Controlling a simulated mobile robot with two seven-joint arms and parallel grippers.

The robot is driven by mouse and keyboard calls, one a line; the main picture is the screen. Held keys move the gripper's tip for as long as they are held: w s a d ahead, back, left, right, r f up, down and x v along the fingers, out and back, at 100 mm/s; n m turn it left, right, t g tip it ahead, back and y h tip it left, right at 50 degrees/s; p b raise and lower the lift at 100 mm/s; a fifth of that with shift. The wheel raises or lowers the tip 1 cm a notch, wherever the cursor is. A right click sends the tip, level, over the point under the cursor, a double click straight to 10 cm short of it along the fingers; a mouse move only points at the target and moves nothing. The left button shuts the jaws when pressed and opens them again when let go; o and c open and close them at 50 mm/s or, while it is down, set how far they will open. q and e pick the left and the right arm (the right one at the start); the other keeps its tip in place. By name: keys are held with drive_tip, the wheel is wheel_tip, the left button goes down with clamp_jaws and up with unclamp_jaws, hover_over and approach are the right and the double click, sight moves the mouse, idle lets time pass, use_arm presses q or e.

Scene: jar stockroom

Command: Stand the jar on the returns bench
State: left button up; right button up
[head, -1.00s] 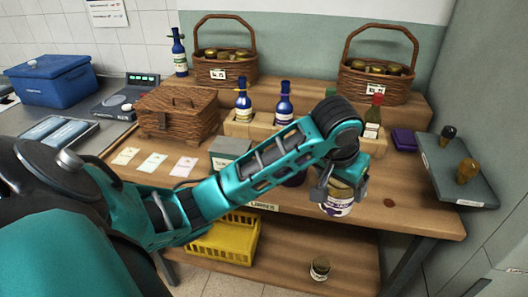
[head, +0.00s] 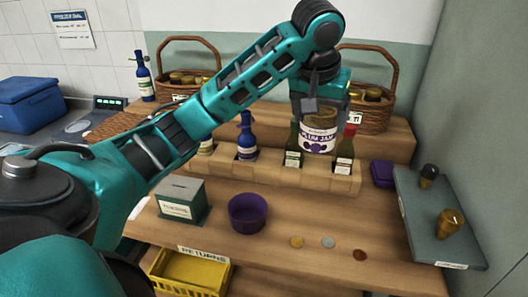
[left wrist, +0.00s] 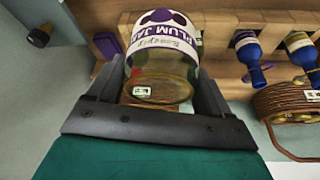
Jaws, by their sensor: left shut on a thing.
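The jar (head: 319,133) is glass with a white and purple plum jam label. My left gripper (head: 320,104) is shut on it near its top and holds it upright, in front of the bottle rack in the head view. In the left wrist view the jar (left wrist: 165,72) sits between the two fingers. The returns bench (head: 300,215) is the wooden table below, with a "RETURNS" label on its front edge. Whether the jar touches anything cannot be told, but it appears raised above the bench top. My right gripper is not in view.
A purple bowl (head: 248,212), a grey-green box (head: 181,200) and several coin-like discs (head: 328,242) lie on the bench. A wooden rack (head: 270,170) holds bottles behind. A grey board (head: 437,222) with two knobbed things is at right. Bare wood lies right of the bowl.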

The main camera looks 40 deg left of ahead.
use_arm(q)
drive_tip(key=shift+s+f, duration=0.15)
drive_tip(key=shift+f, duration=9.75)
drive_tip(key=shift+f, duration=0.2)
drive_tip(key=o, duration=1.1)
